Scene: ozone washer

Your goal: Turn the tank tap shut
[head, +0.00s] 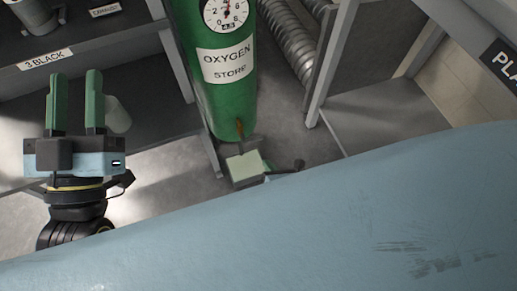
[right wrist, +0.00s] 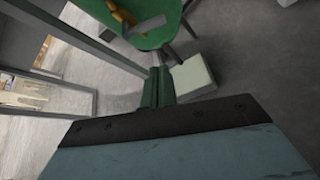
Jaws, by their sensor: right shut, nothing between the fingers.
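The green oxygen tank (head: 211,105) stands upright in the middle of the head view, with a dial and an "OXYGEN STORE" label. A brass-coloured tap (head: 239,128) sticks out low on its front. In the right wrist view the tap (right wrist: 120,18) shows at the top, with a grey lever (right wrist: 147,24) beside it. My right gripper (right wrist: 158,72) is shut and empty, its fingertips below the lever in that picture and apparently apart from it. In the head view it is mostly hidden behind the large blue surface. My left gripper (head: 76,90) is open and empty, left of the tank.
A pale block (head: 245,166) is on the floor under the tap and shows beside my right fingers in the wrist view (right wrist: 193,76). Grey shelving (head: 140,130) stands left of the tank; a metal frame (head: 328,65) and ribbed hose (head: 288,40) are to its right.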

